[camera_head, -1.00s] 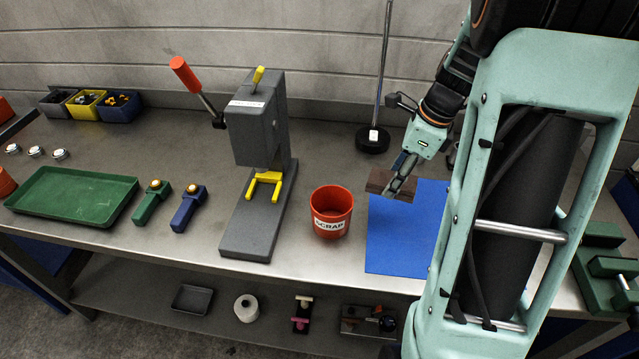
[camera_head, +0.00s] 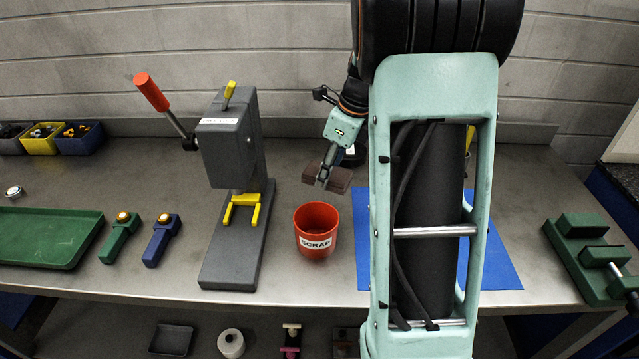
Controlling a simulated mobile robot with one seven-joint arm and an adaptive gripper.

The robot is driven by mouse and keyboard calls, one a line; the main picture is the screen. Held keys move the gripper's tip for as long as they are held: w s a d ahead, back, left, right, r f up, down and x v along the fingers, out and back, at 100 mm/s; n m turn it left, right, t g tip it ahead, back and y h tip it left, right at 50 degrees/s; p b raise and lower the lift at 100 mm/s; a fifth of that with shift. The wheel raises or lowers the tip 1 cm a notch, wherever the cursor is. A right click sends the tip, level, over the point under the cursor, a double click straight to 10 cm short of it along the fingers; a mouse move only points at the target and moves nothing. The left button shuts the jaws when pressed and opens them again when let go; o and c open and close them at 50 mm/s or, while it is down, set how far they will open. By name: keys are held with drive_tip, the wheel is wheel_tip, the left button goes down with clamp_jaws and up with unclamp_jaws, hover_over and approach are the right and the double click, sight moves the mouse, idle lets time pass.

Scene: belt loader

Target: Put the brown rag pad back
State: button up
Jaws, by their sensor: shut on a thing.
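The brown rag pad (camera_head: 340,180) is a small dark brown block held in the air near the back of the bench. My gripper (camera_head: 324,176) is shut on it. The pad is behind and a little right of the red scrap bucket (camera_head: 316,232), and to the left of the blue mat (camera_head: 497,262). My own arm link covers the middle of the mat.
A grey press (camera_head: 232,150) with an orange-tipped lever stands left of the bucket. Green and blue handled tools (camera_head: 161,240) and a green tray (camera_head: 48,238) lie further left. A green vise (camera_head: 590,258) is at the right. Bare bench shows between mat and vise.

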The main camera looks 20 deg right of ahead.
hover_over(317, 193)
drive_tip(key=s, duration=0.1)
drive_tip(key=f, duration=0.6)
drive_tip(key=shift+d+f, duration=0.3)
drive_tip(key=shift+f, duration=1.6)
drive_tip(key=shift+f, duration=0.2)
drive_tip(key=o, duration=1.1)
drive_tip(key=v, duration=1.2)
drive_tip(key=shift+r, duration=0.2)
